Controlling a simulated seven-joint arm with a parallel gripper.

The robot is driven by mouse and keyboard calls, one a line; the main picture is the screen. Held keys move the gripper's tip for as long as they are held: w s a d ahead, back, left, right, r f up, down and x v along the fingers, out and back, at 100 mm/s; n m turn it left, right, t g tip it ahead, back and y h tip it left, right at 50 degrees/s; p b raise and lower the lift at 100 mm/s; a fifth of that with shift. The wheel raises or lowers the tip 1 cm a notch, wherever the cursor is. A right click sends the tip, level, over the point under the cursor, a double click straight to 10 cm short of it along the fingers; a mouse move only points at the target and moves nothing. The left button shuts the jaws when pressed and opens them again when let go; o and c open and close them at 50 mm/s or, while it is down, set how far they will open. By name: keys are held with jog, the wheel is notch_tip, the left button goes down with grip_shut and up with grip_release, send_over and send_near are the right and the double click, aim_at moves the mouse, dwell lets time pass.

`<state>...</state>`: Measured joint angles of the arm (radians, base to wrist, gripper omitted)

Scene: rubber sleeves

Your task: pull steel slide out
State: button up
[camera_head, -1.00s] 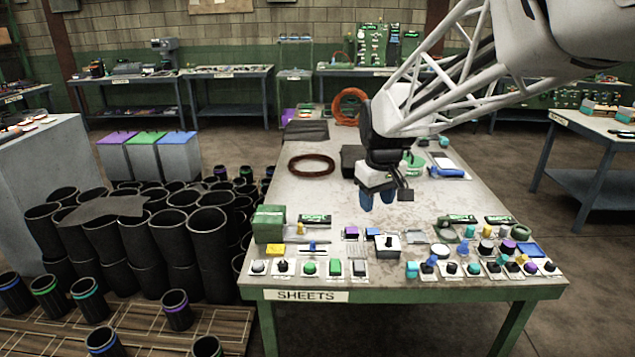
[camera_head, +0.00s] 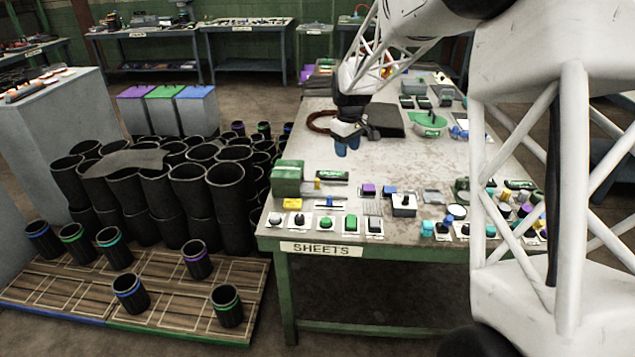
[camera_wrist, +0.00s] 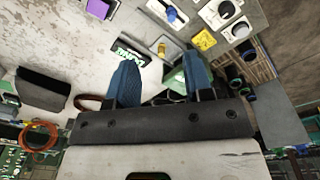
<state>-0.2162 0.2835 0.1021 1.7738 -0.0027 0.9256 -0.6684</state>
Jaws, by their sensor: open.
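My gripper (camera_head: 347,149) is open and empty above the left part of the table, behind the control panel. Its two blue fingers (camera_wrist: 161,62) stand apart in the wrist view. I cannot tell for sure which part is the steel slide. A grey metal-looking piece (camera_head: 374,224) sits on a small plate at the front, right of the green button (camera_head: 351,224). Another grey flat piece (camera_head: 434,197) lies further right. A slider with a blue knob (camera_head: 328,203) is nearer the left; the blue knob (camera_wrist: 172,14) also shows in the wrist view. My gripper touches none of these.
A green box (camera_head: 287,178) stands at the table's left front. A yellow block (camera_head: 292,204) and several buttons line the front edge. A dark brown ring (camera_head: 322,121) and a dark slab (camera_head: 390,122) lie behind. Black sleeves (camera_head: 228,195) crowd the floor at left. Mid-table is fairly clear.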

aim_at(317, 179)
jog(key=w+a+f+n, duration=0.1)
jog(key=w+a+f, duration=0.2)
jog(key=w+f, duration=0.1)
jog(key=w+a+f+n, duration=0.1)
jog(key=w+a+f, duration=0.2)
jog(key=w+f, duration=0.1)
jog(key=w+a+f+n, duration=0.1)
jog(key=w+a+f, duration=0.3)
jog(key=f, duration=0.2)
jog(key=shift+g, duration=0.3)
jog(key=shift+f, duration=0.15)
jog(key=shift+f, duration=3.8)
grip_shut()
